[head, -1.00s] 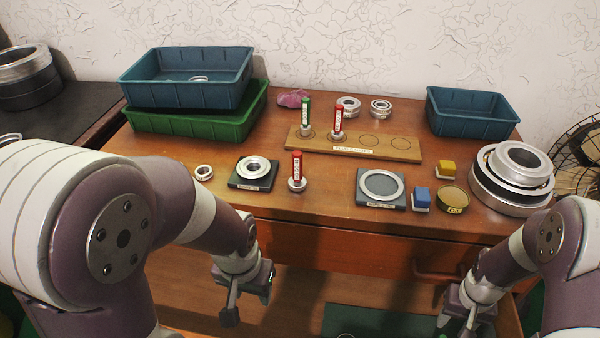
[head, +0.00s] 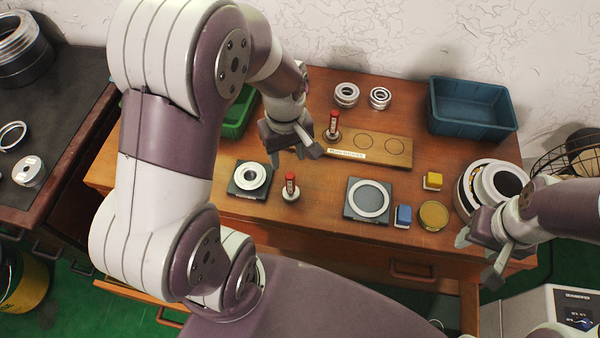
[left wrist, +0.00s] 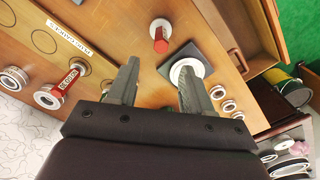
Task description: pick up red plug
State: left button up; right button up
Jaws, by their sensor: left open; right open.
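One red plug (head: 290,185) stands upright on the table with a silver base, between two dark square plates. It also shows in the left wrist view (left wrist: 160,40), beyond the fingertips. Another red plug (head: 333,122) stands on the wooden board (head: 370,150); the left wrist view shows it at the left (left wrist: 68,80). My left gripper (head: 294,157) is open and empty, above the table between the two red plugs; it also shows in the left wrist view (left wrist: 157,66). My right gripper (head: 480,258) is open and empty near the table's right front edge.
Dark plates with rings stand left (head: 248,180) and right (head: 367,199) of the table plug. A blue block (head: 403,216), a yellow block (head: 433,180), large rings (head: 497,187) and a blue bin (head: 472,108) are to the right. My left arm hides much of the left side.

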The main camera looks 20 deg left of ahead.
aim_at(289, 173)
pick_arm(q)
jog(key=f, duration=0.1)
jog(key=s+f, duration=0.1)
jog(key=f, duration=0.1)
jog(key=shift+s+d+f, duration=0.15)
jog(key=shift+s+f, duration=0.1)
jog(key=f, duration=0.2)
jog(key=w+f, duration=0.1)
jog(key=f, duration=0.1)
jog(key=shift+w, duration=0.15)
jog(key=f, duration=0.4)
jog(key=shift+s+d, duration=0.25)
jog(key=shift+s, duration=0.15)
jog(key=shift+w+f, duration=0.25)
jog(key=shift+f, duration=0.1)
jog(key=shift+r, duration=0.1)
grip_shut()
